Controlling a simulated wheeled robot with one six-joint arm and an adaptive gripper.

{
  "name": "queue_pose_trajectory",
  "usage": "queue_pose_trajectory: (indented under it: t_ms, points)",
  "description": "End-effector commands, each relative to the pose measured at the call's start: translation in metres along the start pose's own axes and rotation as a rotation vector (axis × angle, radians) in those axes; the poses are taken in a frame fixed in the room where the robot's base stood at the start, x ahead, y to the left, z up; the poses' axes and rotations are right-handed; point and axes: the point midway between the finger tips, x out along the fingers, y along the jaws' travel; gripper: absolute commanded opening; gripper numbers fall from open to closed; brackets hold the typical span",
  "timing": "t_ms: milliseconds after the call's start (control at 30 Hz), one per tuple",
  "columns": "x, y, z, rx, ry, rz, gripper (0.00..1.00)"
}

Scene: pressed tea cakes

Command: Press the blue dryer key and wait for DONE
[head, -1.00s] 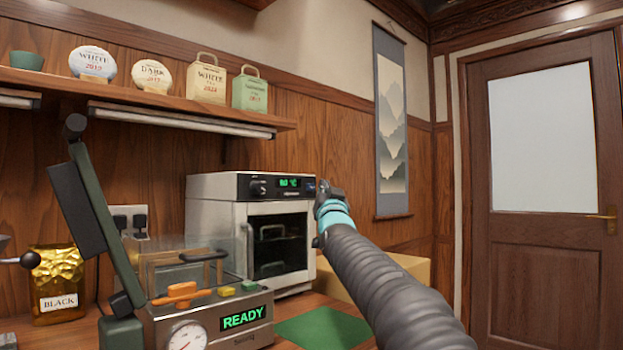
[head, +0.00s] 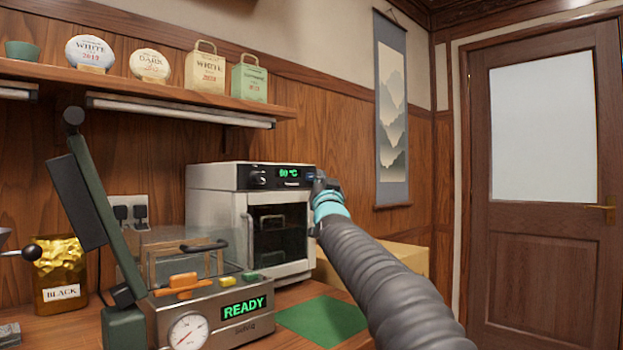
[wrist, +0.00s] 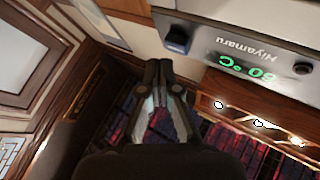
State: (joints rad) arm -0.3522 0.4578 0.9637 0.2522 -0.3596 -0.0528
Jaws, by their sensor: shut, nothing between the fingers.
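The dryer (head: 216,207) is a white box with a black front panel and a glass door, at the middle of the head view. Its green display (head: 289,174) shows a temperature in °C, which looks like 60, and no DONE. The blue key (head: 311,175) is at the panel's right end, partly hidden by my gripper (head: 321,181). In the wrist view the blue key (wrist: 178,40) stands out from the panel, close to the tips of my gripper (wrist: 160,66). The fingers are shut and empty. I cannot tell whether they touch the key.
A press (head: 215,312) with a green lever and a READY display stands at front left. A green mat (head: 322,318) lies before the dryer. A cardboard box (head: 400,262) is behind my arm. A shelf (head: 190,105) with tea packs hangs above. A door (head: 545,255) is at right.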

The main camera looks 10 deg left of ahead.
Motion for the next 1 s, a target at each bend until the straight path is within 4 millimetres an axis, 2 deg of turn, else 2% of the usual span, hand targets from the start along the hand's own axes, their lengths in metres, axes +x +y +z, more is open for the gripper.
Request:
queue_pose_trajectory:
  t_ms: [1000]
  points:
    - [0.006,-0.0043,0.0038,0.0,0.001,0.0,0.0]
